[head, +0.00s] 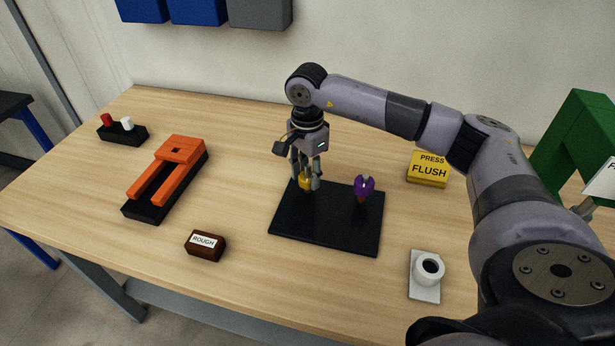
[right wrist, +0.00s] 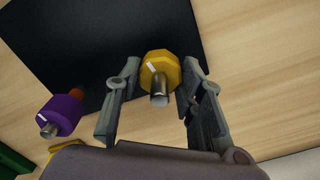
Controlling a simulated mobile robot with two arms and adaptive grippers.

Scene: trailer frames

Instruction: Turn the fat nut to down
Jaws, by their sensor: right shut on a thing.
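A yellow nut (head: 306,185) sits on a post on the black plate (head: 325,232), near the plate's left back corner. In the right wrist view the yellow nut (right wrist: 166,66) is faceted, with a white mark beside its metal post. A purple nut (head: 364,184) stands on the same plate to the right; it also shows in the right wrist view (right wrist: 63,114) with a white mark. My right gripper (head: 306,180) points down from above and is shut on the yellow nut, a finger on either side. My left gripper is not in view.
An orange fork-shaped piece on a black base (head: 170,172) and a brown ROUGH block (head: 205,246) lie to the left. A yellow PRESS FLUSH block (head: 428,170) and a white ring piece (head: 428,268) are to the right. A green frame (head: 572,145) stands far right.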

